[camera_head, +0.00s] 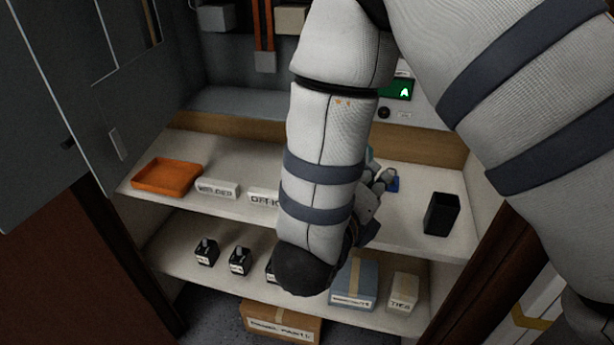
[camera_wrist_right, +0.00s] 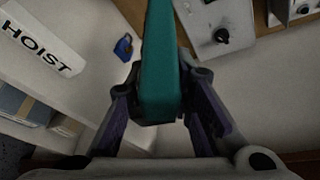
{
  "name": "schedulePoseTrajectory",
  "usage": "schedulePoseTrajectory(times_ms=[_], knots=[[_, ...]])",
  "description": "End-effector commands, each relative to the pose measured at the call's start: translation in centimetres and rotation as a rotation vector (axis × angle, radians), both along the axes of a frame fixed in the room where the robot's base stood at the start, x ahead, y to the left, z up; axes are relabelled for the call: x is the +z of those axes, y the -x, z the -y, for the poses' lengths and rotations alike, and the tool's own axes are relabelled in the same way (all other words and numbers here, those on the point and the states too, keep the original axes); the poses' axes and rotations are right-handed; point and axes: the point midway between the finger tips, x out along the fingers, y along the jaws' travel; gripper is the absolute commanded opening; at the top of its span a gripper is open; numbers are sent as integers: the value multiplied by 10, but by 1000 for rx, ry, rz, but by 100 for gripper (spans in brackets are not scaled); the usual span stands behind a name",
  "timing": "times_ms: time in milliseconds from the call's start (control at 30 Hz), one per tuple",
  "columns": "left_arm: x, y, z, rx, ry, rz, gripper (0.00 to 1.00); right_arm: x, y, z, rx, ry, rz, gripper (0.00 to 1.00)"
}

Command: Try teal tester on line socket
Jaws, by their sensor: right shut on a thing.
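The teal tester (camera_wrist_right: 160,65) is a long teal bar in the right wrist view, held between the two fingers of my right gripper (camera_wrist_right: 165,108). It points up the picture, away from the wrist. In the head view my right gripper (camera_head: 379,181) is mostly hidden behind my forearm, over the upper shelf, and only a sliver of teal (camera_head: 369,152) shows. A light panel with a round black fitting (camera_wrist_right: 222,35) lies right of the tester in the wrist view, apart from it. I cannot tell which fitting is the line socket. My left gripper is out of view.
The upper shelf holds an orange tray (camera_head: 166,177), white label blocks (camera_head: 218,188), a small blue object (camera_wrist_right: 124,47) and a black open cup (camera_head: 441,214). Black blocks and boxes (camera_head: 353,284) stand on the lower shelf. An open door (camera_head: 70,100) is at left.

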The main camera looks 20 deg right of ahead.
Motion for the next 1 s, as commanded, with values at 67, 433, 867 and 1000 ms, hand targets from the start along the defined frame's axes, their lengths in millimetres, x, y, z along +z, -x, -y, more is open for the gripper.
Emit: schedulePoseTrajectory(times_ms=[67,433,867,1000], knots=[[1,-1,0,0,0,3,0,5,12,7,-56,15,22,0],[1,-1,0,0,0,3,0,8,-3,30,-99,24,37,0],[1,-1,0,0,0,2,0,8,-38,59,-95,24,34,0],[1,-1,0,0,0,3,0,8,-41,61,-92,24,33,0]])
